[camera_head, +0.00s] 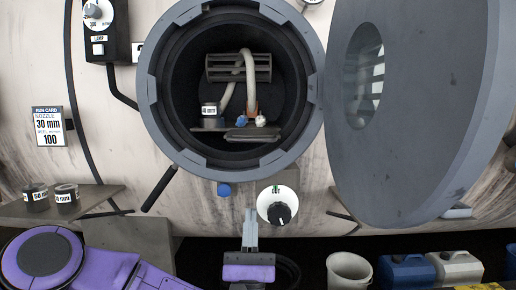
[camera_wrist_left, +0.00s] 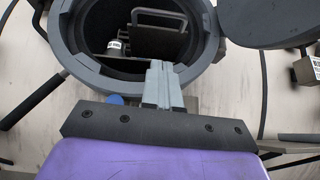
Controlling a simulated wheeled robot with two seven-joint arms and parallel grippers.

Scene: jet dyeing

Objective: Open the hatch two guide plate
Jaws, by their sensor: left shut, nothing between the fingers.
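The round grey hatch (camera_head: 152,90) is open, and its door (camera_head: 430,120) with an oval window stands swung out to the right. Inside, a dark flat plate (camera_head: 252,133), perhaps the guide plate, lies near the front of a shelf; a dark plate (camera_wrist_left: 150,44) also shows in the left wrist view. Behind it are a slatted part (camera_head: 222,66) and a pale looped hose (camera_head: 250,75). My left gripper (camera_head: 250,216) is shut and empty, below the hatch rim and outside the opening. In the left wrist view its fingertips (camera_wrist_left: 158,66) overlap the lower rim. My right gripper is not in view.
A labelled nozzle ring (camera_head: 209,110) sits inside the hatch at left. A white dial (camera_head: 277,205) is right of my gripper. A black bar (camera_head: 160,189) sticks out lower left. More rings (camera_head: 36,197) stand on a left shelf. A bucket (camera_head: 348,270) and canisters (camera_head: 405,272) stand lower right.

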